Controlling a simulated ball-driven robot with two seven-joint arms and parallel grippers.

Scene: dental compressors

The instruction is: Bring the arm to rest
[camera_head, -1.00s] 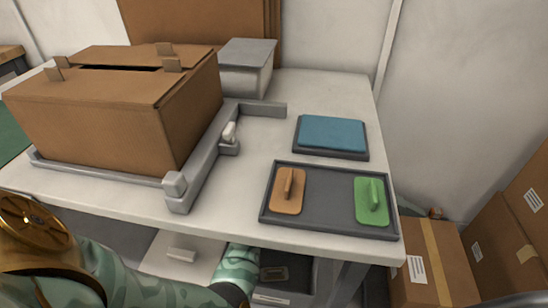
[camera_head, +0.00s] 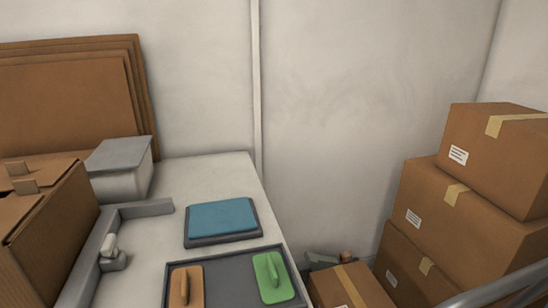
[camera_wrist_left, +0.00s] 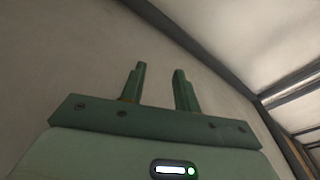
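My left gripper (camera_wrist_left: 158,82) shows in the left wrist view. Its two green fingers stand apart with nothing between them. It faces a plain pale wall and the ceiling, and touches nothing that I can see. Neither arm's gripper shows in the head view now. My right gripper is out of sight.
The white table (camera_head: 205,172) holds a cardboard box (camera_head: 50,240), a grey-lidded box (camera_head: 122,168), a blue pad (camera_head: 222,217) and a dark tray (camera_head: 228,268) with orange (camera_head: 185,287) and green (camera_head: 272,277) handled blocks. Cartons (camera_head: 475,215) are stacked at right.

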